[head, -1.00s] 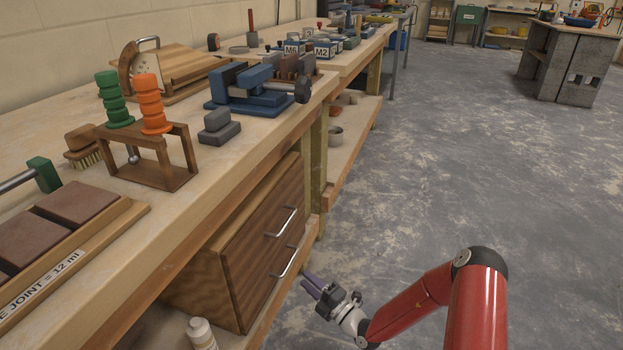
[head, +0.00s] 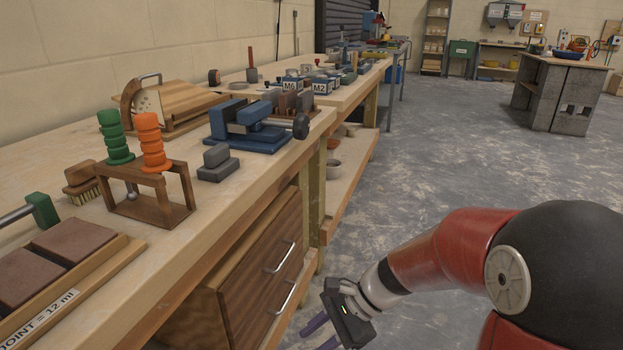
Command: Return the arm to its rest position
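My red arm comes in from the lower right of the head view. My gripper (head: 318,334) hangs low in front of the workbench, to the right of the wooden drawer unit (head: 262,262). Its two purple fingers stand apart with nothing seen between them, and their tips point down and to the left. The gripper is clear of the bench top (head: 160,235).
The bench holds a wooden rack (head: 145,190) with green and orange handles, a blue vise (head: 250,135), a grey block (head: 218,163) and brown bricks (head: 60,240). Open concrete floor (head: 440,150) lies right of the bench. A block-built table (head: 562,95) stands far right.

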